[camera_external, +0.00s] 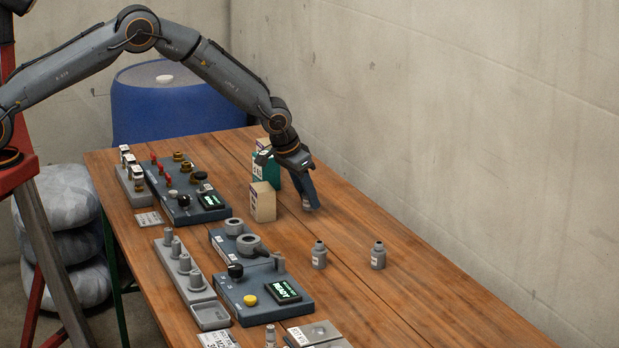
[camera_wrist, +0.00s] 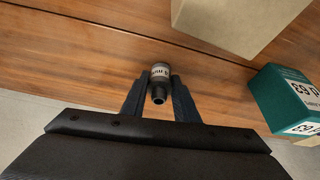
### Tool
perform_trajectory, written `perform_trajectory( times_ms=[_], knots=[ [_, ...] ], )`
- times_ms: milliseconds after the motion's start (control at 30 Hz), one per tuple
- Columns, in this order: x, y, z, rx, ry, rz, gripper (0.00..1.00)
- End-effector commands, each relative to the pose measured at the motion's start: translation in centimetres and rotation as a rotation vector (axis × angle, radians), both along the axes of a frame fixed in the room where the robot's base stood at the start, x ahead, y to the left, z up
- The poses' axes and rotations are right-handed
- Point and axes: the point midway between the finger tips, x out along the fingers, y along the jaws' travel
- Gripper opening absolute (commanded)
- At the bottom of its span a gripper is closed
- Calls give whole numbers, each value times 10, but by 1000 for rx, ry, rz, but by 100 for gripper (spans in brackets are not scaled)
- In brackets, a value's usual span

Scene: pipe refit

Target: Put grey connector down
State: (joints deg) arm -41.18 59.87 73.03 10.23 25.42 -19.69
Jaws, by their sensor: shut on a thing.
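The grey connector (camera_wrist: 159,80) shows in the wrist view as a small bottle-shaped piece with a white label and a dark open neck. It sits between the fingers of my gripper (camera_wrist: 158,94), which is shut on it. In the external view my gripper (camera_external: 309,207) points down low over the far right part of the wooden table (camera_external: 400,290). The connector is mostly hidden by the fingers there. I cannot tell whether its base touches the table.
A tan box (camera_external: 262,203) and a green box (camera_external: 266,170) stand just left of my gripper. Two similar grey connectors, one left (camera_external: 319,255) and one right (camera_external: 378,256), stand nearer the camera. Two panels, one far (camera_external: 185,190) and one near (camera_external: 262,295), lie left. A concrete wall (camera_external: 480,120) stands right.

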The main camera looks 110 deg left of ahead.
Motion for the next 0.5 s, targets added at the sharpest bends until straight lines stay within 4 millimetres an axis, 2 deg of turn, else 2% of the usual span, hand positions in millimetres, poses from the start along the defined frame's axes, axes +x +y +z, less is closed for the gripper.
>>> perform_trajectory(
  times_ms=[100, 433, 467, 500],
  knots=[
    [0, 0, -9, 1, -2, 1, 5],
    [1, 0, -13, 1, -1, 1, 5],
    [0, 0, -12, 1, -1, 1, 31],
    [0, 0, -12, 1, -1, 1, 37]
  ],
)
